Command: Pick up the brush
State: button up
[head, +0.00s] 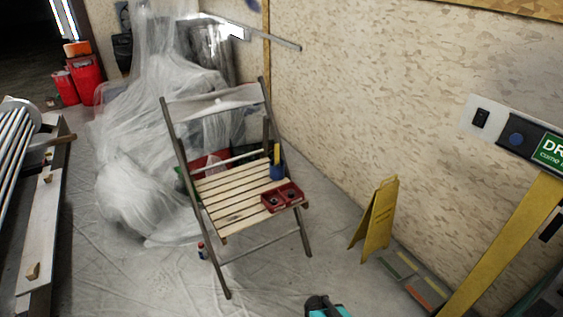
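A folding chair with a slatted wooden seat (232,190) stands in the middle of the head view. A small blue cup (277,171) stands at the right rear of the seat. A yellow upright piece (277,153) rises from the cup. It may be the brush's handle, but it is too small to be sure, and no bristles show. A red two-part tray (282,197) with dark round things in it lies at the seat's front right. I cannot make out my gripper in this view.
A yellow floor sign (379,220) stands right of the chair. A plastic-sheeted heap (150,130) is behind it. A small can (202,250) is by its left legs. A teal-and-black thing (325,306), unclear, is at the bottom edge. Sheeted floor in front is mostly clear.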

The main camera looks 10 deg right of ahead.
aim_at(277, 164)
jog(key=u, duration=0.1)
jog(key=i, duration=0.95)
jog(key=z, duration=0.1)
